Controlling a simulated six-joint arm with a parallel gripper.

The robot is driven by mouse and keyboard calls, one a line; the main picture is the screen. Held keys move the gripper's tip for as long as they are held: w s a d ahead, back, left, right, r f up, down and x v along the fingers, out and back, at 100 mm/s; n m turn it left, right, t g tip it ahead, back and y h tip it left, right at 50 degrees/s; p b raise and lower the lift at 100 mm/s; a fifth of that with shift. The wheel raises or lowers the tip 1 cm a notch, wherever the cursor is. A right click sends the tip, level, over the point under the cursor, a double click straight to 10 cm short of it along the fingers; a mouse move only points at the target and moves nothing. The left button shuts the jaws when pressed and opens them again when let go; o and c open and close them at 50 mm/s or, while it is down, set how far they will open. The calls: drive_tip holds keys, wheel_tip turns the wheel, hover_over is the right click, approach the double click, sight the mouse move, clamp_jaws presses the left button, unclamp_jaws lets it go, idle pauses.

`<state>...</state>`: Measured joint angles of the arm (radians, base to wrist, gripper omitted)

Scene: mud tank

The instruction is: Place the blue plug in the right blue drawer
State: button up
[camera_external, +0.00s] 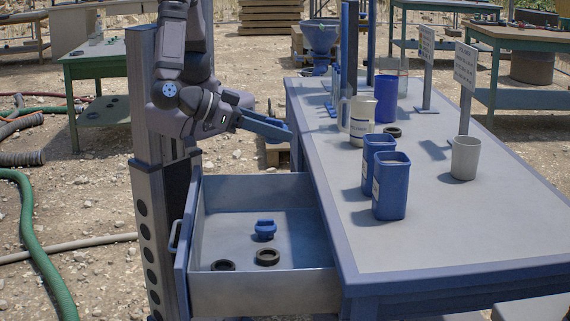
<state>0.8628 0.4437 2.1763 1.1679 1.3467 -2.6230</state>
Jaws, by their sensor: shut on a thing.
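A blue plug (265,229) stands on the floor of the open drawer (262,292), which sticks out from the left side of the blue workbench. My gripper (272,127) is above and beyond the drawer, beside the bench's left edge. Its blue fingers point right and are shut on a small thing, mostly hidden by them. A dark bit shows above the fingers and a blue part below; I cannot tell exactly what it is.
On the bench are blue containers (391,186), a white mug (464,158), a white jug (361,121), a dark ring (392,132) and signs on stands. The bench's front right top is clear.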

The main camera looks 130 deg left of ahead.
wheel_tip(320, 180, up, 7)
drive_tip(key=shift+r, duration=0.2)
drive_tip(key=w+a+f+n+g+y+b, duration=0.2)
drive_tip(key=w+a+b, duration=0.1)
drive_tip(key=w+a, duration=0.6)
drive_tip(key=r+n+g+b, duration=0.1)
drive_tip(key=n+g+b, duration=0.4)
drive_tip(key=g+b, duration=0.1)
hover_over(404, 146)
drive_tip(key=shift+y, duration=0.3)
drive_tip(key=shift+d+f+p, duration=0.15)
drive_tip(key=shift+f+p, duration=0.75)
drive_tip(key=shift+f, duration=9.2)
drive_tip(key=shift+f+b, duration=0.2)
drive_tip(key=shift+b, duration=0.15)
